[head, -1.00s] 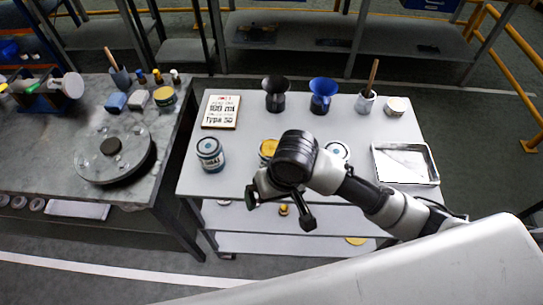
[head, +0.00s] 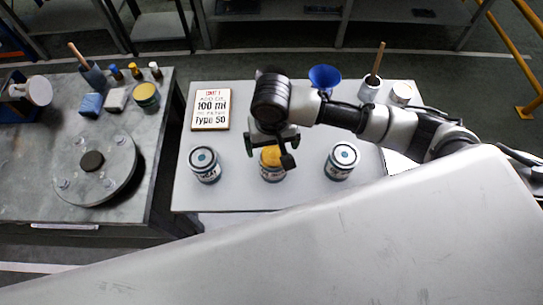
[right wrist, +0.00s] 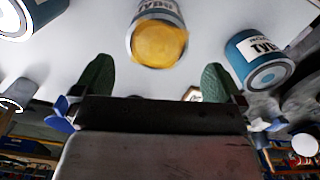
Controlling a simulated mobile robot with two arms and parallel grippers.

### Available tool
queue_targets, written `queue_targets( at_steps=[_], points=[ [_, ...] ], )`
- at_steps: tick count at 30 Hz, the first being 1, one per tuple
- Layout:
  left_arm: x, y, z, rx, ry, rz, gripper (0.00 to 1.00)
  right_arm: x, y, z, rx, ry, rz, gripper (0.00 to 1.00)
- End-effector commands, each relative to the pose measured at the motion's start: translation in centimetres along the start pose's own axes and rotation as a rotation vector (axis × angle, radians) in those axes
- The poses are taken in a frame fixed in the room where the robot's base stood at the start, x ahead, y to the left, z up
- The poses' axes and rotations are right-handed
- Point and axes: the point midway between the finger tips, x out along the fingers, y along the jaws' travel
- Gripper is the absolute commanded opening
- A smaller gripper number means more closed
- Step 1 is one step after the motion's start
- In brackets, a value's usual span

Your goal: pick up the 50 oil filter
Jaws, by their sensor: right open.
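My left gripper is out of view.
A sign (head: 211,109) reading 100 ml and Type 50 lies at the table's back left. A blue funnel (head: 324,77), a cup with a brush (head: 369,90) and a small pot (head: 401,93) stand along the back. A grey bench (head: 40,165) with a round plate is at left.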

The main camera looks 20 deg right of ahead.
Motion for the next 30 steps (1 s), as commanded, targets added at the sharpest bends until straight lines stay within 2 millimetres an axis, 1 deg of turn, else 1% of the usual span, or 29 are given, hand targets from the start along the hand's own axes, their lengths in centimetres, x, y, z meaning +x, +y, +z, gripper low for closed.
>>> queue_targets(
  at_steps=[1,3,7,11,14,15,18,21,27,29,30],
  points=[
    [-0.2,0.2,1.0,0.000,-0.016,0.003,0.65,0.8,0.0,0.0,0.001,-0.003,0.001,1.00],
    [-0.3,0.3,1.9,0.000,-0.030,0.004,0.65,1.6,0.0,0.0,0.000,-0.002,0.000,1.00],
    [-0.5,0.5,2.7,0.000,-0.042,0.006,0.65,2.6,0.0,0.0,-0.001,0.000,0.000,1.00],
    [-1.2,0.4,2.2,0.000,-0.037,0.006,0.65,3.7,0.2,0.3,-0.001,-0.002,0.002,1.00],
    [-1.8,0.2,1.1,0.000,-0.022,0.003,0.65,5.3,0.4,0.7,0.000,-0.002,0.002,1.00],
    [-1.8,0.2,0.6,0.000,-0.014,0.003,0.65,6.0,0.4,0.7,0.000,-0.002,0.001,1.00],
    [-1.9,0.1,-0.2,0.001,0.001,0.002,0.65,7.2,0.4,0.6,-0.001,0.000,0.001,1.00],
    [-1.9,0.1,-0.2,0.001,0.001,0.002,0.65,7.7,0.4,0.6,-0.002,0.002,-0.001,1.00],
    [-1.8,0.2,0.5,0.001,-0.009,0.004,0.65,7.7,0.3,0.6,-0.002,0.003,-0.001,1.00],
    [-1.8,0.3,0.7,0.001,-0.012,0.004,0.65,7.7,0.3,0.6,-0.002,0.003,-0.001,0.91],
    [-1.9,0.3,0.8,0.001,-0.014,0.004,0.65,7.7,0.3,0.6,-0.002,0.002,-0.001,0.85]
  ],
)
